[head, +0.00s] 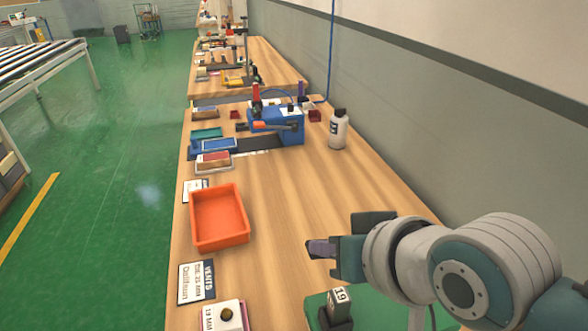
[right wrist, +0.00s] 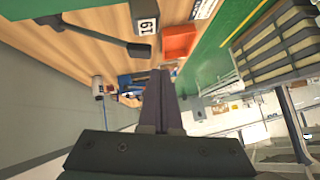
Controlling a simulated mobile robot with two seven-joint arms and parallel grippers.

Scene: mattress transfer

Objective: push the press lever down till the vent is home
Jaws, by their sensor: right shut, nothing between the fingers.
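My right gripper (head: 322,248) is shut and empty, above the wood bench in the head view. Its closed fingers (right wrist: 161,100) point away from me in the right wrist view. A press with a green base (head: 314,304) and a block marked 19 (head: 339,299) stands below and near it, partly hidden by my right arm. In the right wrist view the block (right wrist: 147,18) shows beside a dark lever (right wrist: 100,36) with a thick grip end. The fingers look apart from the lever. I cannot make out the vent in the press. My left gripper is out of view.
An orange bin (head: 219,217) sits left of the gripper, with a VENTS card (head: 196,283) and a white block (head: 222,316) marked 19 MM nearer. A white bottle (head: 338,130) and blue machine (head: 278,125) stand farther off. The bench (head: 290,200) between is clear; a wall is right.

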